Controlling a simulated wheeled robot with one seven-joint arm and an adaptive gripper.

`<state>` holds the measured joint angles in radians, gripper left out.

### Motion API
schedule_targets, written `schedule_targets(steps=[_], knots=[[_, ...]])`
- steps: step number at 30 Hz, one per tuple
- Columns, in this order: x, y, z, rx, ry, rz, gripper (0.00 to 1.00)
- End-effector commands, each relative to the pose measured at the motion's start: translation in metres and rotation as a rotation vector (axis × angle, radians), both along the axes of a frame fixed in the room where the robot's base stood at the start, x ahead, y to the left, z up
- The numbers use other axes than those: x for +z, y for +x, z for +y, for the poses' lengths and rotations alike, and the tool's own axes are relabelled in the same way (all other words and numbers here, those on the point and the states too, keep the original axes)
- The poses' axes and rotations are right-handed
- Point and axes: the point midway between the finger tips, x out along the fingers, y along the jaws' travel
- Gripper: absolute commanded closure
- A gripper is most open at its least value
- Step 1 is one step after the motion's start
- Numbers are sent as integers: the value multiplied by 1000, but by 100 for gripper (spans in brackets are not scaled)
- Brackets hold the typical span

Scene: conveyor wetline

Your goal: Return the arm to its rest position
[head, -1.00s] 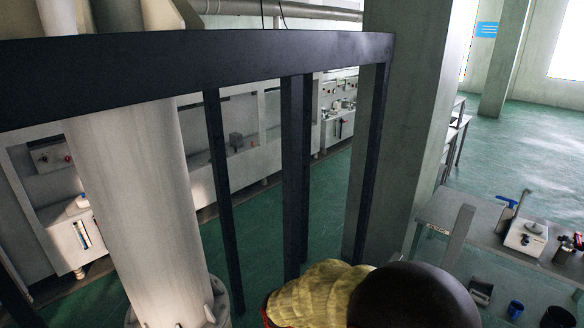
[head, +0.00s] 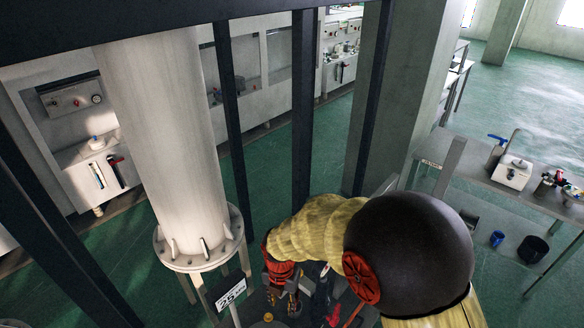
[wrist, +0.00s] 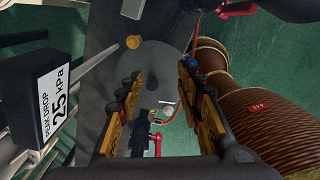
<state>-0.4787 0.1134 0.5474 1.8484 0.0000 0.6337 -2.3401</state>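My gripper (head: 284,290) hangs at the lower middle of the head view, at the end of my yellow-sleeved arm with the dark round joint. In the wrist view my gripper (wrist: 160,88) shows two black and yellow fingers standing apart, with nothing visible between them. Beyond the fingertips is a dark grey surface with a round patch. The arm is bent, with the gripper low over the dark equipment beside the white column.
A sign reading 25 kPa (head: 230,292) stands close left of my gripper; it also shows in the wrist view (wrist: 58,100). A flanged white column (head: 175,150) and dark frame posts (head: 302,120) stand nearby. A brown ribbed cylinder (wrist: 235,110) lies right of the fingers. A bench (head: 470,172) stands right.

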Motion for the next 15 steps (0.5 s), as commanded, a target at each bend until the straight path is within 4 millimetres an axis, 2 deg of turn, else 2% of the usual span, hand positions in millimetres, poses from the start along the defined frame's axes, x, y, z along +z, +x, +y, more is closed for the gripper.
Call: schedule_targets(steps=[9,15], knots=[[-1,-6,-3,-255,-13,18,64],[-5,-25,-13,-523,-48,52,64]])
